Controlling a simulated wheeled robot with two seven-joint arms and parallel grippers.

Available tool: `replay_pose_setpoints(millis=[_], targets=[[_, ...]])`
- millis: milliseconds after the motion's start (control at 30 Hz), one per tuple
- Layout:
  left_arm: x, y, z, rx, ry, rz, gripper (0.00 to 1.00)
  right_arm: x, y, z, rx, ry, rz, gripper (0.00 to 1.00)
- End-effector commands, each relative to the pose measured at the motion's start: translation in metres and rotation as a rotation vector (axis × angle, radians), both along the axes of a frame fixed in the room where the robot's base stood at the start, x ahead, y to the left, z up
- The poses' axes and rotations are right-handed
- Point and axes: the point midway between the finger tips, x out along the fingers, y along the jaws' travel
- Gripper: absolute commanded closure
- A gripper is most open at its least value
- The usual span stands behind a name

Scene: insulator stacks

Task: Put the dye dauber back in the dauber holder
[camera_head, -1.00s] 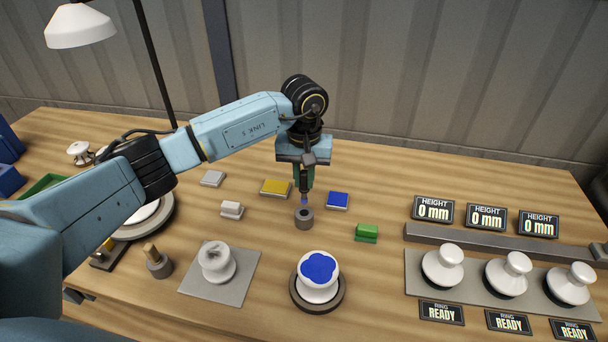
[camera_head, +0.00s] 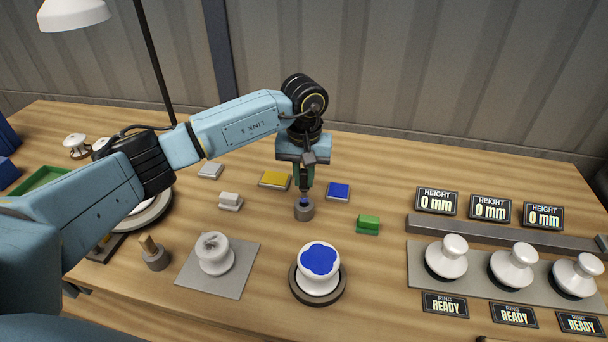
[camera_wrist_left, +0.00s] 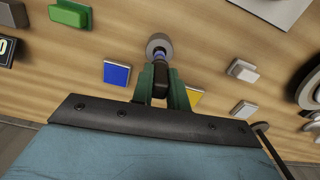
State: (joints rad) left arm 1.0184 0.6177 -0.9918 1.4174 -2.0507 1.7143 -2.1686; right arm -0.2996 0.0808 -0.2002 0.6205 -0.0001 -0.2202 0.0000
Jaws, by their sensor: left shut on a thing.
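My left gripper (camera_head: 304,187) is shut on the dye dauber (camera_head: 304,201), pointing straight down. The dauber's blue lower end is at the mouth of the dauber holder (camera_head: 304,213), a small dark grey round cup on the table. How deep it sits inside is hidden. In the left wrist view, the holder (camera_wrist_left: 157,44) is a grey ring just beyond the green fingertips, with the dark dauber between them and its blue end at the ring's near edge. My right gripper is not in view.
Near the holder lie a blue pad (camera_head: 339,191), a yellow pad (camera_head: 274,180), a green block (camera_head: 368,224) and a white block (camera_head: 230,201). A white insulator with a blue flower-shaped top (camera_head: 319,260) stands in front. Several white insulators stand at right on a grey strip (camera_head: 420,260).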

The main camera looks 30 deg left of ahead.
Motion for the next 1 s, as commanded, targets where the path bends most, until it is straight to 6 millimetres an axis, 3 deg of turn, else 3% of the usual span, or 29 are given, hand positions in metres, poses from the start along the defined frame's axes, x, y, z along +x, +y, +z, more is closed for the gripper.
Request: replay_pose_setpoints(millis=[1000], targets=[[0.0, -0.0002, -0.0002, 0.0, 0.0, 0.0, 1.0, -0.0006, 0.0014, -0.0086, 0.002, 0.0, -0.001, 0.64]])
